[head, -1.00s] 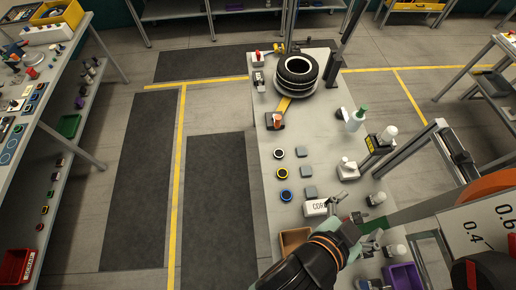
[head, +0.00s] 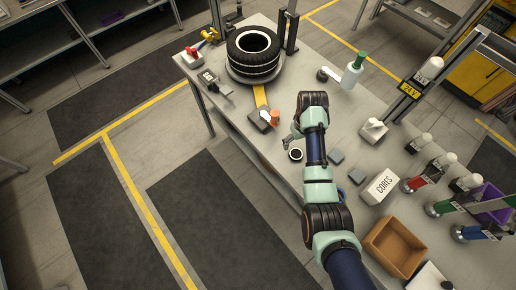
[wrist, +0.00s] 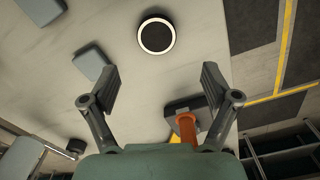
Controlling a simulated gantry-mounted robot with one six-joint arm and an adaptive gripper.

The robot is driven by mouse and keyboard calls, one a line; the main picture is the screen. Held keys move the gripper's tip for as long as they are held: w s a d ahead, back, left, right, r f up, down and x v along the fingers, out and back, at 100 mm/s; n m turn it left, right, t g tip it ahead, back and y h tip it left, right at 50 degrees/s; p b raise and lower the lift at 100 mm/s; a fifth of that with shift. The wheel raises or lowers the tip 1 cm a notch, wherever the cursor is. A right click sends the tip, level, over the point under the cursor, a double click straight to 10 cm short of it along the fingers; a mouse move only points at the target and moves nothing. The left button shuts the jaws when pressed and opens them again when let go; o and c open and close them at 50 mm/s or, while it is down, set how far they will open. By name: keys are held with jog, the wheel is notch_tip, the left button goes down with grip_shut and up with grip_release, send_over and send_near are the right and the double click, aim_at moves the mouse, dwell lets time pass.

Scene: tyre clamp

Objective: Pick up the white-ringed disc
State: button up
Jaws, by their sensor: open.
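The white-ringed disc (head: 296,154) lies flat on the grey bench near its left edge, a black disc with a white ring. In the wrist view the disc (wrist: 157,36) sits ahead of my fingertips, between their lines and apart from both. My gripper (wrist: 158,90) is open and empty. In the head view my gripper (head: 291,141) is small and partly hidden by my arm, just above and left of the disc.
A dark block with an orange-topped piece (head: 268,118) stands close by, also under my right finger in the wrist view (wrist: 187,120). Grey square pads (head: 336,157) lie right of the disc. Tyres (head: 253,58), a CORES box (head: 379,187) and a brown tray (head: 394,248) stand further off.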

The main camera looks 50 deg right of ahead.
aim_at(296, 154)
jog(key=shift+s+f, duration=0.15)
jog(key=shift+s, duration=0.05)
jog(key=shift+s+d+f, duration=0.1)
jog(key=shift+s+f, duration=0.1)
jog(key=shift+f, duration=0.85)
notch_tip(296, 154, down, 5)
jog(key=shift+f+b, duration=0.2)
jog(key=shift+b, duration=0.5)
jog(key=c, duration=1.2)
jog(key=shift+c, duration=0.2)
jog(key=shift+r, duration=0.15)
notch_tip(296, 154, up, 20)
jog(key=p, duration=0.6)
jog(key=shift+p, duration=0.3)
